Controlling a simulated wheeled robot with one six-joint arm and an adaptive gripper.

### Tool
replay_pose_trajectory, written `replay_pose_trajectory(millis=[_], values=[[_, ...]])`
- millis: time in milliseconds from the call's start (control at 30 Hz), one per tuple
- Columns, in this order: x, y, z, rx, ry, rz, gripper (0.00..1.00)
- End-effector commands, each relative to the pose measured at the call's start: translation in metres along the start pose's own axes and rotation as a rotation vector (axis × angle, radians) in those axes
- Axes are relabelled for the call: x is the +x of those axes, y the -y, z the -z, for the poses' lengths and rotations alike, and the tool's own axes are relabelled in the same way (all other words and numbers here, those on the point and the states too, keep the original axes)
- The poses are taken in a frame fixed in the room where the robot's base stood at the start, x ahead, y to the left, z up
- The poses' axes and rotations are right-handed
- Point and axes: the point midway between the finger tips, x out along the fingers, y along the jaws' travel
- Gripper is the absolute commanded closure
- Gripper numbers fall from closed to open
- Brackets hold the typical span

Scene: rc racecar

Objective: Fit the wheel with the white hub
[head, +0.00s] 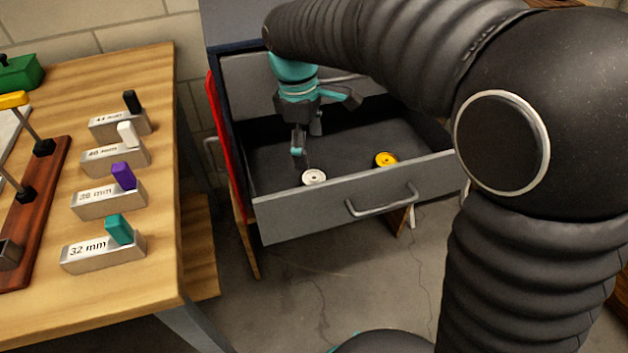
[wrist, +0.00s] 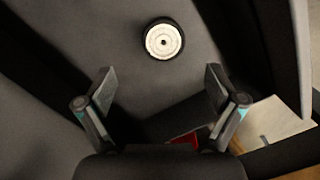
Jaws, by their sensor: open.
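The wheel with the white hub (head: 314,177) lies flat in the open drawer (head: 345,205), near its front left corner. It also shows in the wrist view (wrist: 163,40) as a white disc with a dark tyre, ahead of the fingers. My gripper (head: 307,148) is over the left part of the drawer, just behind the wheel. In the wrist view its two fingers (wrist: 160,98) are spread wide with nothing between them. A second wheel, with a yellow hub (head: 386,159), lies to the right in the same drawer.
The drawer walls stand around the wheels, with a handle (head: 382,203) on the front. At left, a wooden table (head: 110,290) holds several labelled metal blocks with coloured pegs, such as a 32 mm block (head: 103,253), and a brown wooden board (head: 38,215). Floor in front is clear.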

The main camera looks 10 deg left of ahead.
Motion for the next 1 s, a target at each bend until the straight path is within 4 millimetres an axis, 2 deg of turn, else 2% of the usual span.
replay_pose_trajectory(millis=[100, 367, 700, 1000], values=[[0.018, 0.0, 0.0, 0.001, 0.001, 0.001, 0.07], [0.035, 0.001, 0.0, 0.002, -0.001, 0.0, 0.07], [0.077, 0.005, 0.0, 0.003, 0.0, 0.001, 0.07], [0.081, 0.005, 0.0, 0.003, -0.002, -0.001, 0.07]])
